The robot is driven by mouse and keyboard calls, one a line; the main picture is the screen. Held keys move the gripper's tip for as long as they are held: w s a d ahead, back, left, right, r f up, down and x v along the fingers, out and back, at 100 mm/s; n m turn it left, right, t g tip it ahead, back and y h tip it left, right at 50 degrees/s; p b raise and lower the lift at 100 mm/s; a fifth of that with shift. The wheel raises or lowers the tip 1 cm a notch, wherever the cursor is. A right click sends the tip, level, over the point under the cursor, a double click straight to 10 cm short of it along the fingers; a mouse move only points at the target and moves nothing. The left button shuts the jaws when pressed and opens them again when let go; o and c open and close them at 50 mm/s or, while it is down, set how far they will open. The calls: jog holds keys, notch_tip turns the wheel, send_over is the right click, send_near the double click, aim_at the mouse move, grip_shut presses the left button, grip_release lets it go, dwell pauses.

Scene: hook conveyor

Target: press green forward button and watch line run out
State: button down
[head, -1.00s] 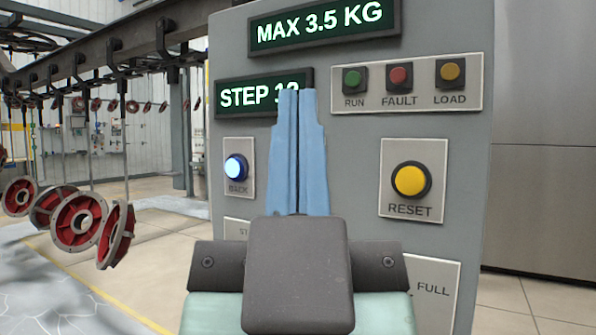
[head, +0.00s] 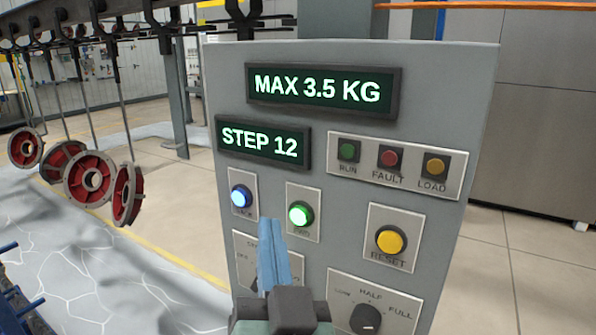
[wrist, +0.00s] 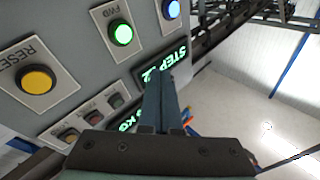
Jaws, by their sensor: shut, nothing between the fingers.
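The green forward button (head: 300,213) glows on the grey control panel (head: 340,200), right of the lit blue back button (head: 241,197). In the wrist view the green button (wrist: 122,33) carries a plate reading FWD. My gripper (head: 272,222) is shut and empty, its blue fingers together. In the head view its tips lie just below and left of the green button. I cannot tell how far they are from the panel. The line's overhead rail (head: 85,22) carries red wheel-like parts (head: 88,180) on hooks at the left. The display (head: 263,143) reads STEP 12.
A yellow reset button (head: 391,241), a speed knob (head: 365,318) and a selector partly hidden by my gripper are on the panel. The upper display (head: 325,90) reads MAX 3.5 KG. Run, fault and load lamps sit at upper right.

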aim_at(299, 216)
jog(key=shift+s+a+f+m+g+y+p, duration=0.15)
jog(key=shift+s+a+f+m+g+p, duration=0.45)
jog(key=shift+p, duration=1.5)
jog(key=shift+s+a+f+m+g+y+p, duration=0.2)
jog(key=shift+g+p, duration=0.75)
jog(key=shift+p, duration=1.2)
jog(key=shift+s+a+f+m+g+y+p, duration=0.25)
jog(key=shift+a+f+m+g+p, duration=0.4)
jog(key=shift+p, duration=1.45)
jog(key=shift+d+r, duration=0.1)
jog(key=shift+d, duration=0.1)
jog(key=w+d+b, duration=0.1)
jog(key=w+d, duration=0.3)
jog(key=w, duration=0.3)
jog(key=shift+w+d, duration=0.2)
jog(key=shift+w, duration=0.1)
jog(key=shift+b, duration=0.3)
jog(key=shift+w+d, duration=0.2)
jog(key=shift+w, duration=0.15)
